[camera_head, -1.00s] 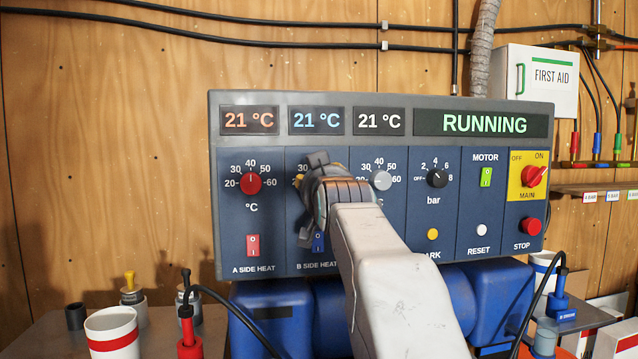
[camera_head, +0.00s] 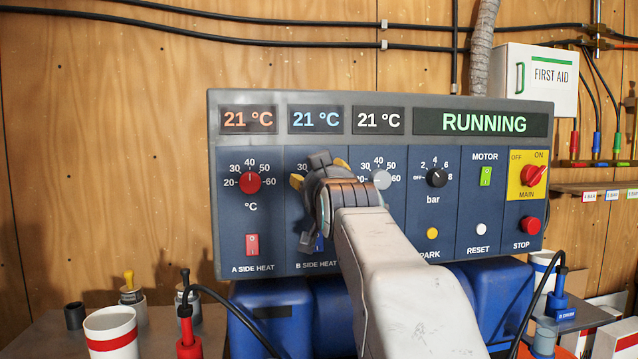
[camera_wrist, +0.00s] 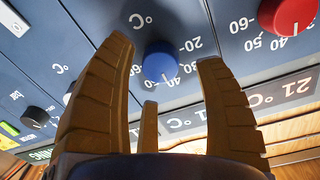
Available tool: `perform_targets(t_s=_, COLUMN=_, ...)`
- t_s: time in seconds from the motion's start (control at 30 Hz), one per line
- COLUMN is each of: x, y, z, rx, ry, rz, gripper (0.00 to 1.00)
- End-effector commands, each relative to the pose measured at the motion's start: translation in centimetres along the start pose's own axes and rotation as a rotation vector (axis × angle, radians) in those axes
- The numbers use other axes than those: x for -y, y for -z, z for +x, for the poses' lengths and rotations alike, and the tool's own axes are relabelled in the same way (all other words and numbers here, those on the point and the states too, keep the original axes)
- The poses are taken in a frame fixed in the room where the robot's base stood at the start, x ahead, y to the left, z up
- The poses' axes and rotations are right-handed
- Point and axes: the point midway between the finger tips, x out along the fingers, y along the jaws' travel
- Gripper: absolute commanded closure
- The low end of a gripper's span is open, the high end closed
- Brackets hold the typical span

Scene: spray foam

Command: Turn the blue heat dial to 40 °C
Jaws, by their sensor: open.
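The blue heat dial (camera_wrist: 160,62) shows in the wrist view on the dark blue panel, which appears upside down there. Its small white mark is at its lower edge, by the printed 40. In the head view my gripper hides this dial. My gripper (camera_head: 318,172) is in front of the B side column. In the wrist view my gripper (camera_wrist: 164,52) is open, with its yellow-brown fingers spread on both sides of the dial. I cannot tell whether they touch it. The blue-lettered display (camera_head: 317,121) reads 21 °C.
The red dial (camera_head: 250,182) is to the left and the grey dial (camera_head: 380,180) to the right, close to my gripper. The pressure knob (camera_head: 437,177) and red stop button (camera_head: 530,225) are further right. Cups and a red-handled tool (camera_head: 188,335) stand at lower left.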

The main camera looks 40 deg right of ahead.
Motion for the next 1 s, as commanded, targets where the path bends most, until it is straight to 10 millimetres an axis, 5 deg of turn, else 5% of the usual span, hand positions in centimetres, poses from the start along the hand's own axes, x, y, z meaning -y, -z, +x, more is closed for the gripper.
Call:
perform_targets(t_s=0.5, x=0.0, y=0.1, z=-7.6, rx=-0.001, ry=0.000, rz=0.000, gripper=0.36)
perform_targets(t_s=1.0, x=0.0, y=0.0, z=-9.0, rx=0.000, ry=0.000, rz=0.000, gripper=0.36)
